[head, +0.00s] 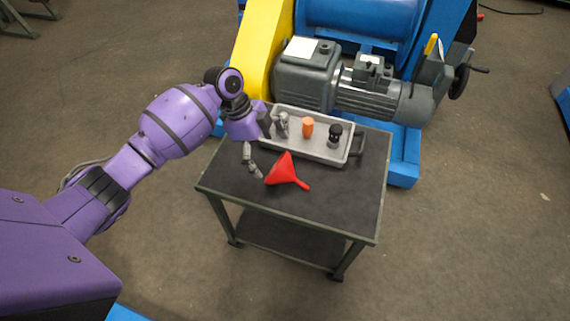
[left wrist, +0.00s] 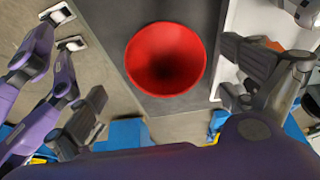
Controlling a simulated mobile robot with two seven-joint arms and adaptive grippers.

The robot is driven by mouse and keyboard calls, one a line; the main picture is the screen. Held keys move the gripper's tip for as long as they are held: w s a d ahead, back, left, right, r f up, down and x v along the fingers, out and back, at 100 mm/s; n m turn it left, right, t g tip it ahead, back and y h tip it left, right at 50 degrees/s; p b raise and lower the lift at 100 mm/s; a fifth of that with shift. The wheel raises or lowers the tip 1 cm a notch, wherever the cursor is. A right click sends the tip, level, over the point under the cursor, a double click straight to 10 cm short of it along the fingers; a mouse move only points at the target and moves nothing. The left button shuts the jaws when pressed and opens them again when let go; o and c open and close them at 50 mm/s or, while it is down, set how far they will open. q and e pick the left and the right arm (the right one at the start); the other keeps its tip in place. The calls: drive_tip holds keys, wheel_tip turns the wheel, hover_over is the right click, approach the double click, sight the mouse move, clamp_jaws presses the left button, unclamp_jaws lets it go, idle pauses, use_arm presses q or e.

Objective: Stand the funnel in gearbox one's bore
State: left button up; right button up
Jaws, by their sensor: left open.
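The red funnel (head: 286,170) lies on its side on the dark top of the trolley table, its spout towards the front right. In the left wrist view its wide round mouth (left wrist: 166,58) faces the camera. My left gripper (head: 263,149) is open and empty, pointing down just behind and left of the funnel. In the left wrist view its two fingers (left wrist: 165,92) stand apart on either side of the funnel, not touching it. A grey gearbox (head: 306,77) with a pale plate on top stands behind the table; I cannot make out its bore or a number.
A grey tray (head: 338,158) at the back of the table (head: 340,212) holds an orange part (head: 307,127), a black-topped part (head: 334,135) and a grey metal part (head: 282,124). A yellow guard (head: 259,48) and blue machine frame stand behind. The table's front right is clear.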

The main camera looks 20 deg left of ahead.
sight(276, 173)
use_arm(q)
drive_tip(key=shift+s+d+f, duration=0.25)
drive_tip(key=shift+s+f, duration=0.05)
drive_tip(key=shift+f, duration=0.2)
drive_tip(key=shift+s+d+f, duration=0.25)
drive_tip(key=shift+s+f, duration=0.05)
drive_tip(key=shift+f, duration=0.2)
drive_tip(key=x, duration=0.4)
drive_tip(key=shift+a, duration=0.2)
drive_tip(key=shift+d+f, duration=0.15)
drive_tip(key=shift+f, duration=0.15)
drive_tip(key=c, duration=1)
use_arm(e)
drive_tip(key=shift+s+f, duration=0.1)
drive_tip(key=shift+s, duration=0.6)
